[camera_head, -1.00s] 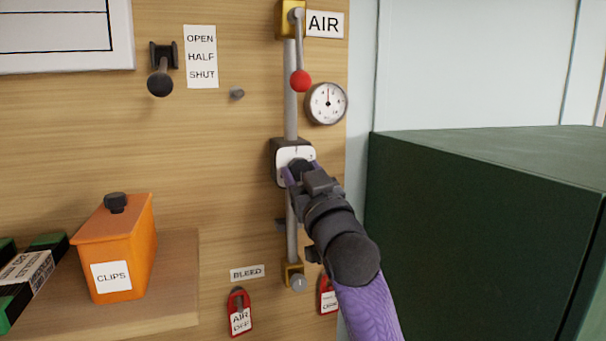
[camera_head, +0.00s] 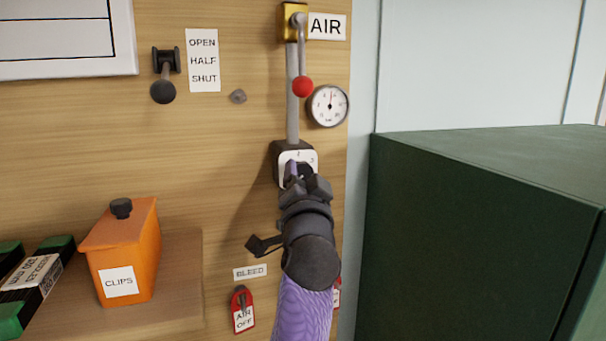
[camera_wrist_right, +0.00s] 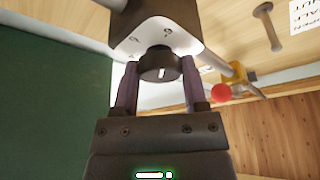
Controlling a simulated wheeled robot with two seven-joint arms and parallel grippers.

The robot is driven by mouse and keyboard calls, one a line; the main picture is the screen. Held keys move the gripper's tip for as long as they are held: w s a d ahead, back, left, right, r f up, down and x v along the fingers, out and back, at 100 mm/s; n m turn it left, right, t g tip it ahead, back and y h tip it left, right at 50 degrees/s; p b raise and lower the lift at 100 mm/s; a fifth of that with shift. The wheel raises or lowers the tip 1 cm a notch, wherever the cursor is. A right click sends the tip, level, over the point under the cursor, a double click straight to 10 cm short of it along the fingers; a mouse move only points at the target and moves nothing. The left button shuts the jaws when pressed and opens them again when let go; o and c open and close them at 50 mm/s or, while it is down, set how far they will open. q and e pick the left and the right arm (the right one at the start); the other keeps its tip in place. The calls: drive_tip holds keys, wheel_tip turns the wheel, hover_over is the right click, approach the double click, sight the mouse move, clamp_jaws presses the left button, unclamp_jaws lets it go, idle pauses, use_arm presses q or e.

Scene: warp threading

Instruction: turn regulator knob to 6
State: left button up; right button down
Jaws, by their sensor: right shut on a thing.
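The regulator (camera_head: 285,151) is a dark box with a white numbered dial plate (camera_head: 311,157) on the vertical grey pipe. Its round black knob (camera_wrist_right: 159,66) sits between the two purple-sided fingers of my right gripper (camera_wrist_right: 160,88) in the right wrist view. My right gripper (camera_head: 302,172) is shut on the knob in the head view, and covers much of the dial. The knob has a white pointer mark, but I cannot tell which number it points to. A round pressure gauge (camera_head: 328,106) is above right of the regulator. My left gripper is not in view.
A black lever (camera_head: 163,90) is at the upper left. An orange CLIPS box (camera_head: 122,255) stands on a shelf. A large green cabinet (camera_head: 480,240) fills the right side.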

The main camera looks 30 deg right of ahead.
drive_tip(key=shift+m+g+h, duration=0.4)
drive_tip(key=shift+m, duration=0.6)
drive_tip(key=shift+r+m, duration=0.1)
drive_tip(key=shift+m, duration=0.2)
drive_tip(key=shift+c, duration=0.6)
unclamp_jaws()
